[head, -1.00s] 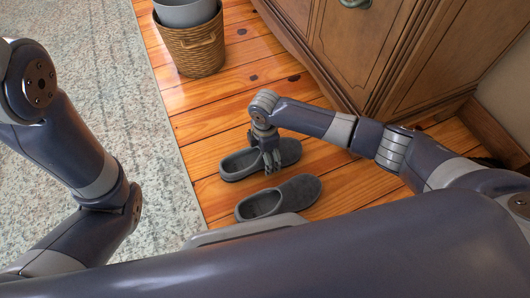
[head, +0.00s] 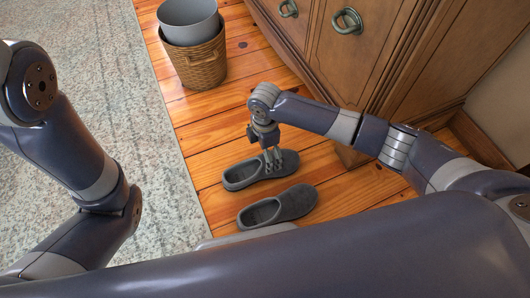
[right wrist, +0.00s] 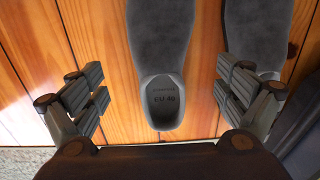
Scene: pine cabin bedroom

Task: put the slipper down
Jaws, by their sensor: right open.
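Two dark grey closed-toe slippers lie side by side on the plank floor. The far slipper (head: 236,177) is right under my right gripper (head: 273,160), upright, sole down. The near slipper (head: 290,203) lies just in front of it, apart from the gripper. In the right wrist view my right gripper (right wrist: 160,92) is open, its fingers spread on both sides of one slipper (right wrist: 165,50) with clear floor between. That slipper's opening and printed insole face me. The other slipper (right wrist: 257,32) is partly behind the right finger. My left arm shows, but its gripper does not.
A wooden cabinet (head: 375,50) with ring handles stands close beyond my right arm. A wicker basket (head: 203,66) holding a grey bin (head: 188,22) stands at the back. A pale rug (head: 80,70) covers the left. Bare planks lie between basket and slippers.

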